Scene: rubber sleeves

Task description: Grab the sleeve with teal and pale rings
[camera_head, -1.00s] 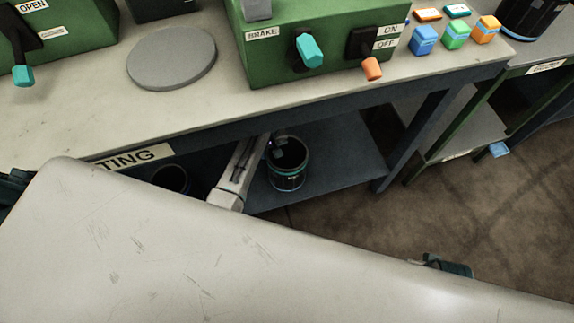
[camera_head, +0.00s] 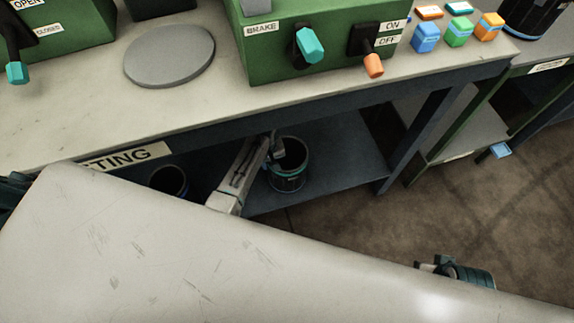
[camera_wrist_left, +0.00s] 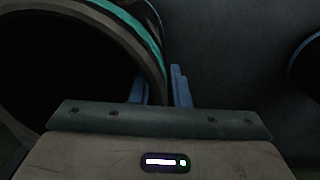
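The dark, open-topped sleeve (camera_head: 289,183) with a teal ring stands on the lower shelf under the bench. Its pale ring is hard to make out. My left gripper (camera_head: 278,149) reaches down to its rim. In the left wrist view, the sleeve's rim and teal ring (camera_wrist_left: 128,18) fill the upper left. There the blue fingers of my left gripper (camera_wrist_left: 160,90) straddle the sleeve wall, one inside and one outside. Whether both press on the wall cannot be told. My right gripper is not in view.
Another dark sleeve (camera_head: 168,181) stands left of my forearm on the shelf (camera_head: 340,160), partly hidden; its edge shows at the right in the wrist view. The bench top (camera_head: 90,100) is above the shelf. A bench leg (camera_head: 415,140) stands to the right.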

